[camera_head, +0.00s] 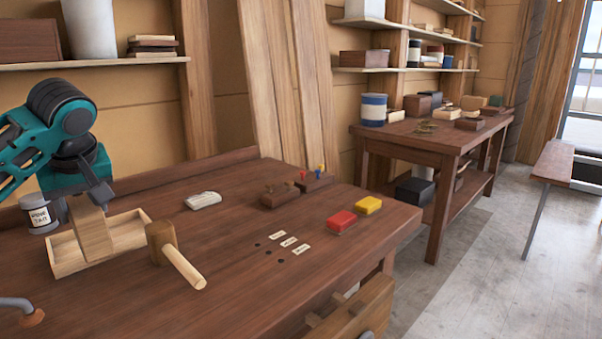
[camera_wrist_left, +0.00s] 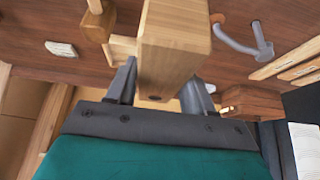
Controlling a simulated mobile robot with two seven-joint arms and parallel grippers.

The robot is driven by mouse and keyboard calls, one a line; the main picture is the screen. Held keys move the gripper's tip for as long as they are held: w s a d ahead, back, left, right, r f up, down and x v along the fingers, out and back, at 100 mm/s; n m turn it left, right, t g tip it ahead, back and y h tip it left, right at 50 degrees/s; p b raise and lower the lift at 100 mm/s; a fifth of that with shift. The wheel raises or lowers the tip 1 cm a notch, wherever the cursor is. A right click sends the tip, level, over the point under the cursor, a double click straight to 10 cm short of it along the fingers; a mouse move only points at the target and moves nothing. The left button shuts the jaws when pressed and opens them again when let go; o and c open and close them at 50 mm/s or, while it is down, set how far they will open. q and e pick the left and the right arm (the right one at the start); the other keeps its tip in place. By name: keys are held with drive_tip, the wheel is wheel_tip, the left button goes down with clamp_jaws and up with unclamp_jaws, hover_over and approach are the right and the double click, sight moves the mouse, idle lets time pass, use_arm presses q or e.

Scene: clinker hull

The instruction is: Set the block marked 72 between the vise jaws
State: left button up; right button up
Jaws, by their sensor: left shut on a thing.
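My left gripper (camera_head: 84,200) is shut on a pale wooden block (camera_head: 93,232), which it holds upright at the wooden tray (camera_head: 61,267). I cannot tell whether the block's lower end touches the tray floor. In the left wrist view the block (camera_wrist_left: 174,42) stands between the two grey fingers (camera_wrist_left: 160,88) and points away from the wrist. No number shows on its visible faces. The wooden vise (camera_head: 362,312) is at the bench's front edge, low in the head view and partly cut off, with its jaws partly hidden. My right gripper is not in view.
A mallet (camera_head: 168,250) lies just right of the tray, and a tin (camera_head: 38,214) stands behind it. A red box (camera_head: 341,222), a yellow box (camera_head: 368,205) and small labels (camera_head: 288,242) lie toward the vise.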

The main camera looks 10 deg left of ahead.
use_arm(q)
drive_tip(key=s+d+f+m+t+h, duration=0.1)
drive_tip(key=s+d+f+m, duration=0.3)
drive_tip(key=d+f, duration=0.4)
drive_tip(key=s+d+f+m+t+h, duration=0.1)
drive_tip(key=s+d+f+m+h, duration=0.2)
drive_tip(key=d, duration=1.1)
wheel_tip(320, 180, down, 6)
drive_tip(key=s+m, duration=0.1)
drive_tip(key=m, duration=0.2)
drive_tip(key=shift+d+h, duration=0.3)
drive_tip(key=shift+w, duration=0.15)
